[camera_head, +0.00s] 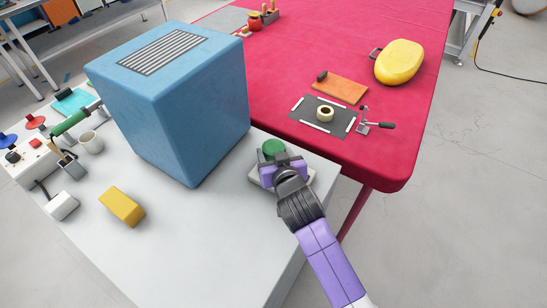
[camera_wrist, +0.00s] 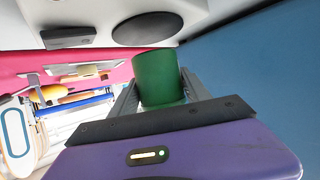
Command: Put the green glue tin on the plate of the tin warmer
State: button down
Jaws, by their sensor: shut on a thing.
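The tin warmer (camera_head: 256,177) is a low, light grey box, mostly hidden by my gripper in the head view. The wrist view shows the warmer's dark round plate (camera_wrist: 147,28) close to the end of the tin. I cannot tell whether they touch.
A large blue box (camera_head: 190,105) stands on the grey table (camera_head: 195,225), left of my gripper. A yellow block (camera_head: 122,206) lies left. The red table (camera_head: 285,80) behind holds a dark mat (camera_head: 315,122) with a tape roll (camera_head: 325,114) and a yellow case (camera_head: 399,62).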

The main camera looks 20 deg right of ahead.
jog(key=shift+f, duration=1.1)
jog(key=shift+f, duration=0.2)
jog(key=c, duration=0.5)
grip_release()
jog(key=shift+s+r, duration=0.1)
jog(key=shift+r, duration=0.05)
jog(key=b+v, duration=0.1)
jog(key=v, duration=1)
jog(key=shift+s+r, duration=0.2)
jog(key=shift+s, duration=0.15)
